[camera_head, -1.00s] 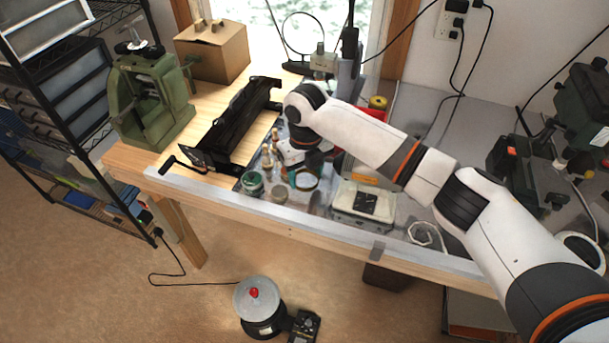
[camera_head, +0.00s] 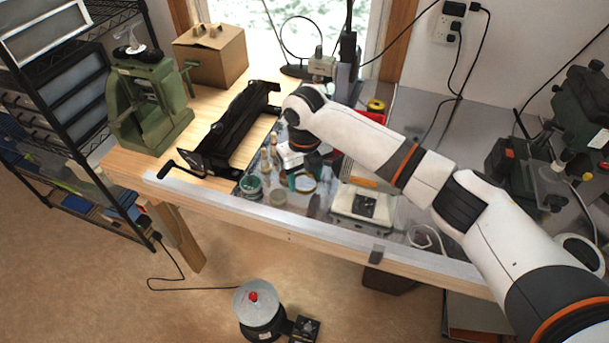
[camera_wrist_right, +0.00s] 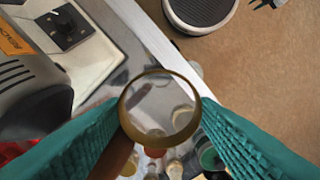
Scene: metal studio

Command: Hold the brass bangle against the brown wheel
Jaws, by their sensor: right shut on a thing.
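My right gripper (camera_wrist_right: 160,112) has teal ribbed fingers and is shut on the brass bangle (camera_wrist_right: 127,100), a thin gold ring. The bangle's open face is towards the wrist camera. In the head view, the right gripper (camera_head: 305,180) holds the bangle (camera_head: 305,187) over the front of the bench, left of the white-based machine (camera_head: 347,205). In the wrist view, a brown surface (camera_wrist_right: 117,155) shows beside the left finger, partly hidden; it may be the brown wheel. I cannot tell whether the bangle touches it. My left gripper is not in view.
The machine's grey motor housing (camera_wrist_right: 30,90) lies left in the wrist view. Jars and small bottles (camera_head: 252,184) crowd the bench left of the gripper. A black tool (camera_head: 232,130) and a green press (camera_head: 150,105) stand farther left. A round tumbler (camera_head: 258,305) is on the floor.

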